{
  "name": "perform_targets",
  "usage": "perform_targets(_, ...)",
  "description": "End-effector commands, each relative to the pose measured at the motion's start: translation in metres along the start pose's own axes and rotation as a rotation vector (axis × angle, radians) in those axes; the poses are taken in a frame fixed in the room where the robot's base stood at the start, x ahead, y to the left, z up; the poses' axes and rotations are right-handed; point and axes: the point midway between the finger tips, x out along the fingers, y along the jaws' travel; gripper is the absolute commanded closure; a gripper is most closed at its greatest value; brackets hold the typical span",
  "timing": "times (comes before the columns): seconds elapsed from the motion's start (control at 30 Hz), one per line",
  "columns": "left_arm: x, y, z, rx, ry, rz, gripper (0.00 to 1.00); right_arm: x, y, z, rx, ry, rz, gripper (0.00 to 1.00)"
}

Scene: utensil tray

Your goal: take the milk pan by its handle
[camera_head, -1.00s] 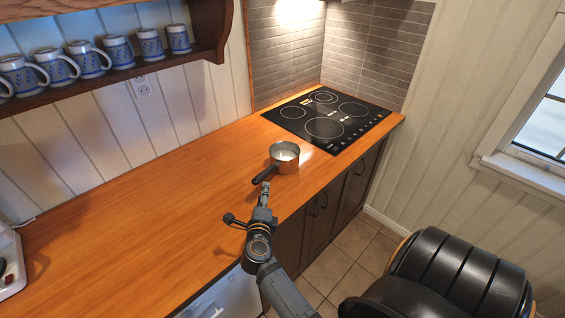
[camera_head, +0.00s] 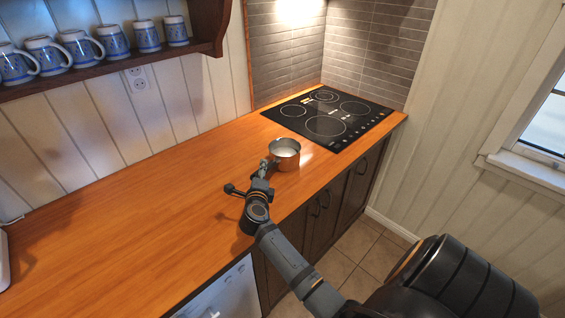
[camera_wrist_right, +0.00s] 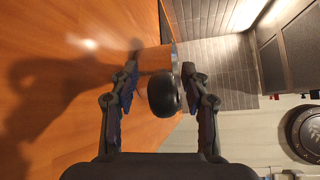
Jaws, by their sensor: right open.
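The milk pan (camera_head: 285,155) is a small copper-coloured pan standing on the wooden counter, close to the stove. My right gripper (camera_head: 264,167) is at the pan's near left side and hides the handle in the head view. In the right wrist view the pan's copper wall (camera_wrist_right: 154,60) shows behind the rounded black end of its handle (camera_wrist_right: 163,95). The handle lies between the two spread fingers of my right gripper (camera_wrist_right: 160,76), with a gap on each side. My left gripper is not in view.
The black hob (camera_head: 328,117) lies behind and to the right of the pan. The wooden counter (camera_head: 120,230) is clear to the left. A shelf with several blue-and-white mugs (camera_head: 114,42) hangs on the wall above. The counter's front edge runs close beside my right arm.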

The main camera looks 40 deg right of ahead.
Motion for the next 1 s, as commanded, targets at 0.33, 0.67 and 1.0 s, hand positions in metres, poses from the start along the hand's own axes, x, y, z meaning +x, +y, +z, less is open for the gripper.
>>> perform_targets(0.33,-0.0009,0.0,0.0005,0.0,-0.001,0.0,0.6,-0.0008,-0.0004,0.0001,0.0,0.0,0.0,0.87)
perform_targets(0.67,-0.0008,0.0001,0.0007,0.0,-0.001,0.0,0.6,-0.0009,0.0001,-0.0001,0.001,0.001,0.001,1.0)
perform_targets(1.0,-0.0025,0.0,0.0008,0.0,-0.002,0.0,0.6,-0.001,-0.003,0.0009,0.0,-0.001,-0.003,1.0)
